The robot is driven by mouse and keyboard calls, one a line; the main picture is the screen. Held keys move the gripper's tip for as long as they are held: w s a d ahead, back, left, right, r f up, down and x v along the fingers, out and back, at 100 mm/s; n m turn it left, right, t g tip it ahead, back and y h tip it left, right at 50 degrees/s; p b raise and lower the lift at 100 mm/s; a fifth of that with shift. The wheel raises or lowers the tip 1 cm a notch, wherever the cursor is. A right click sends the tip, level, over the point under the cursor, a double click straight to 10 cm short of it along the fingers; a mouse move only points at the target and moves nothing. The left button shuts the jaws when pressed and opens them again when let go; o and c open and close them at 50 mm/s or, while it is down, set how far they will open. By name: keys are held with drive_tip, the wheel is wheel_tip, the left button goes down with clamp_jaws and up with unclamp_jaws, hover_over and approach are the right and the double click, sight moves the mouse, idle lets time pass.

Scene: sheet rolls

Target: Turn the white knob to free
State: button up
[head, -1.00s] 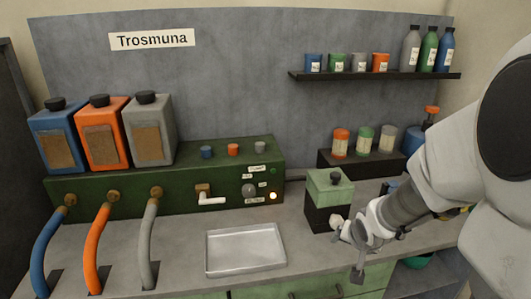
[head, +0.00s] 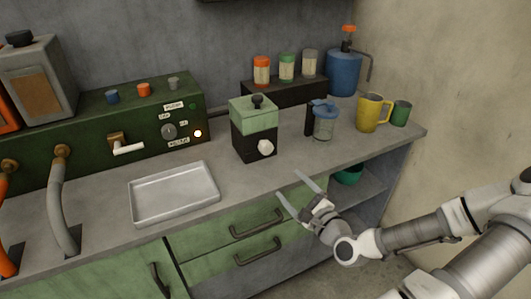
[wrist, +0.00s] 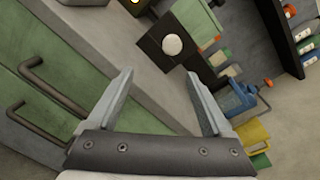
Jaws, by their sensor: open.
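The white knob (head: 265,147) is a round knob low on the front of a small box (head: 254,117). The box has a pale green top, a dark lower part and a black cap knob. In the wrist view the white knob (wrist: 173,44) shows at the upper middle, ahead of my fingers. My gripper (head: 288,183) is open and empty, at the counter's front edge, below and to the right of the knob and apart from it. Its two spread fingers also show in the wrist view (wrist: 160,73). No marking for the knob's positions is legible.
A metal tray (head: 188,212) lies left of the box. The green panel (head: 100,138) has a grey dial and a lit lamp. A clear lidded jar (head: 324,121), yellow mug (head: 373,112) and green cup (head: 401,113) stand to the right. Drawer handles project below the counter.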

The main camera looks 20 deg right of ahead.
sight(268, 150)
drive_tip(key=shift+m+t+h, duration=0.3)
drive_tip(key=shift+m+t, duration=0.1)
drive_tip(key=shift+m, duration=0.2)
drive_tip(key=w, duration=0.5)
drive_tip(key=w+b, duration=0.1)
drive_tip(key=w, duration=0.5)
drive_tip(key=w+r+b, duration=0.1)
drive_tip(key=w, duration=0.5)
drive_tip(key=shift+w+d, duration=0.1)
clamp_jaws()
